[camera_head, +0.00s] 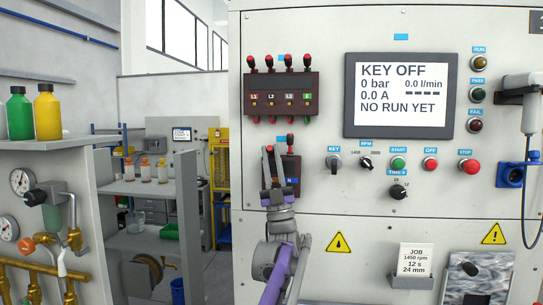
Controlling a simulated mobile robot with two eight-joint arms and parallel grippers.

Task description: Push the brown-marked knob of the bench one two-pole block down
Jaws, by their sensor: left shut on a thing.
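The small dark two-pole block (294,166) sits on the grey panel of the bench, below the larger block. A red-topped knob (290,138) stands up at its right pole, above a blue mark (291,181). My left gripper (273,152) comes up from below, fingers pointing up, in front of the block's left part. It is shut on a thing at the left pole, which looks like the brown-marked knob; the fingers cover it. My right gripper is not in view.
A four-pole block (281,95) with red-topped knobs is just above. A screen (402,95) reads KEY OFF. Switches and buttons, including the key switch (334,162), lie to the right. A job card holder (411,281) is lower right. Pipes and gauges (22,182) stand left.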

